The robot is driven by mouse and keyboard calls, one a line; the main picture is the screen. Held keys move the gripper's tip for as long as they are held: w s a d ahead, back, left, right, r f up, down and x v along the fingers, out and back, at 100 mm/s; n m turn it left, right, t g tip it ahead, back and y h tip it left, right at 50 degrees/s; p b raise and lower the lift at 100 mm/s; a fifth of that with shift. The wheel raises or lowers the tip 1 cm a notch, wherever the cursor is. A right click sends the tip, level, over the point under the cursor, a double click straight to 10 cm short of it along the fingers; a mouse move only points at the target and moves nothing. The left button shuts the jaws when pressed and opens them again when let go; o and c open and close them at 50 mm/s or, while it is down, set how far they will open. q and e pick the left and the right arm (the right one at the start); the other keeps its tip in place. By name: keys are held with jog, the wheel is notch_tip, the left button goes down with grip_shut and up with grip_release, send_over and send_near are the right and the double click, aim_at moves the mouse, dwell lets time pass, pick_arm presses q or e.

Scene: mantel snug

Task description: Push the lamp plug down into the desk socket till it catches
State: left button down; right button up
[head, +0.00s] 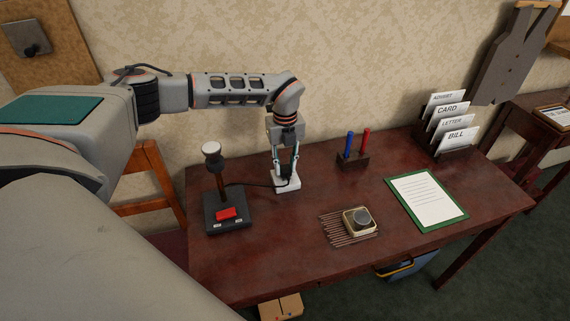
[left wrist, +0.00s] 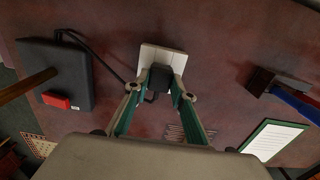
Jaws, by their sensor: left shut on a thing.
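The lamp has a black base (head: 228,212) with a red switch, a brown post and a white top, and stands at the left of the desk. Its base also shows in the left wrist view (left wrist: 57,75). A dark cord runs from it to the black plug (left wrist: 160,78). My left gripper (head: 286,176) points down and is shut on the plug, over the white desk socket (head: 288,186). The socket also shows behind the plug in the left wrist view (left wrist: 171,56). The plug's underside is hidden, so I cannot tell how deep it sits. My right gripper is out of view.
On the desk (head: 270,255) are a pen holder (head: 352,161) with a blue and a red pen, a tin (head: 359,221) on a slatted mat, a green-edged sheet (head: 427,199) and a letter rack (head: 447,140). A wooden chair (head: 150,180) stands at the left.

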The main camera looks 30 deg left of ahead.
aim_at(285, 168)
pick_arm(q)
jog(key=shift+f, duration=0.6)
dwell(0.3)
jog(key=c, duration=1.6)
grip_release()
notch_tip(285, 168, up, 12)
